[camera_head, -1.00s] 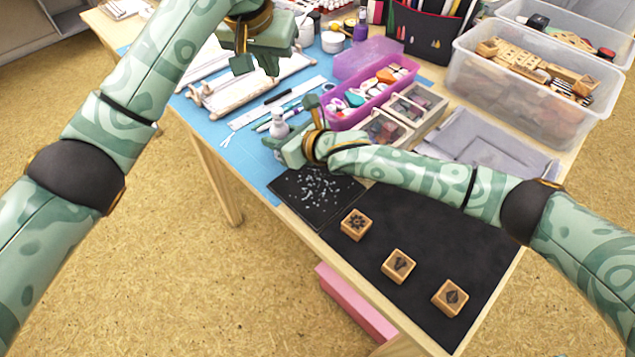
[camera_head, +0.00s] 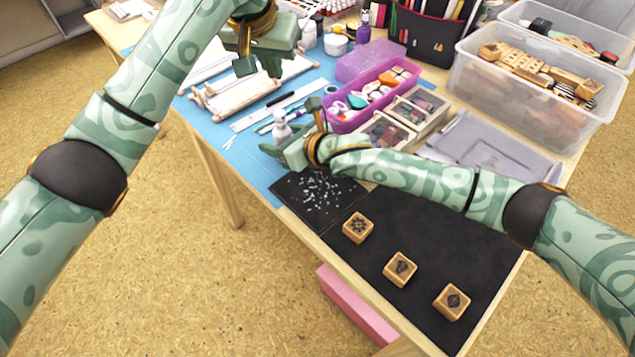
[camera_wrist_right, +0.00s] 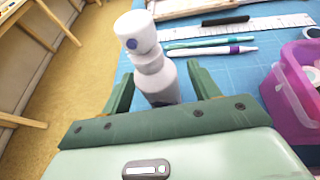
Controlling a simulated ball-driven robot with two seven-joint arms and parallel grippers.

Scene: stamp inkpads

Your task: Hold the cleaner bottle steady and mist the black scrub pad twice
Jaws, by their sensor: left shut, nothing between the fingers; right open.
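The cleaner bottle (camera_head: 281,127) is white with a spray head and stands upright on the blue mat. It also shows in the right wrist view (camera_wrist_right: 157,82), between the fingers of my right gripper (camera_head: 292,130), which are open with visible room on both sides. The black scrub pad (camera_head: 309,211) lies flat in front of the right gripper, with pale specks scattered over it. My left gripper (camera_head: 258,68) is shut and empty, above the mat behind and left of the bottle.
Three wooden stamps (camera_head: 358,227) sit on a dark mat (camera_head: 455,247) at the front right. A purple box (camera_head: 345,121) of small items and inkpad cases (camera_head: 418,108) stand right of the bottle. Pens and a ruler (camera_head: 250,118) lie behind it.

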